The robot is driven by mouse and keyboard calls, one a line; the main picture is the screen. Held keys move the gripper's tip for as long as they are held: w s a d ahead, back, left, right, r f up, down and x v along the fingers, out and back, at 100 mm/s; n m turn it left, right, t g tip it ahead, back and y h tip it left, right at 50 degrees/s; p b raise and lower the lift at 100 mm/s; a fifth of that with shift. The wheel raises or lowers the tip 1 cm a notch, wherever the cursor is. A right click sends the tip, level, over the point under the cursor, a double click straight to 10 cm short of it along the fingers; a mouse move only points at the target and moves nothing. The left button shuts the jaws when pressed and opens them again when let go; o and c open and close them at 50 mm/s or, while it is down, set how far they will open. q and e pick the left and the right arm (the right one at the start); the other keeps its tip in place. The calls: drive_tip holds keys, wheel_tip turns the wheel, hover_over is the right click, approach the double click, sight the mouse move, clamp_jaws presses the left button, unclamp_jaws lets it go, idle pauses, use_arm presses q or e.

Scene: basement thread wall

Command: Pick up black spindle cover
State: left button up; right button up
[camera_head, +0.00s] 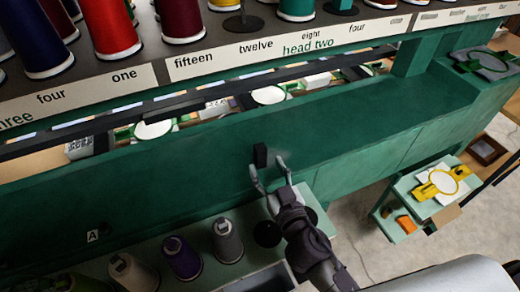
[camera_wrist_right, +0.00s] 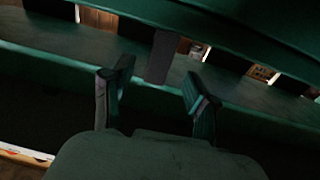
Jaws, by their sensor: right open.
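A small black upright block (camera_head: 260,155), which looks like the black spindle cover, sits on the green machine beam (camera_head: 370,115) in the head view. My right gripper (camera_head: 267,170) comes up from below, its two fingers spread just in front of the block. In the right wrist view the block appears as a dark grey upright piece (camera_wrist_right: 160,58), ahead of and roughly between the open fingertips (camera_wrist_right: 155,86). Nothing is between the fingers, and I see no contact with the block. My left gripper is out of view.
Thread cones (camera_head: 183,258) stand on the shelf below the beam, left of my right arm. Large spools (camera_head: 109,28) line a labelled rack (camera_head: 215,62) above. A green cart (camera_head: 410,187) with a yellow hoop (camera_head: 441,183) stands at right, with open floor around it.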

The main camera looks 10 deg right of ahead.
sight(262, 158)
drive_tip(key=shift+w+a, duration=0.1)
drive_tip(key=shift+w, duration=0.2)
drive_tip(key=w+p, duration=0.2)
drive_tip(key=w, duration=0.2)
drive_tip(key=shift+a, duration=0.2)
drive_tip(key=shift+w+f, duration=0.1)
drive_tip(key=shift+w, duration=0.3)
drive_tip(key=shift+w+a, duration=0.1)
drive_tip(key=shift+c, duration=0.3)
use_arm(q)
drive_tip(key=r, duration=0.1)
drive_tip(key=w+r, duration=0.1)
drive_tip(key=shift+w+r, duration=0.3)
use_arm(e)
drive_tip(key=c, duration=0.8)
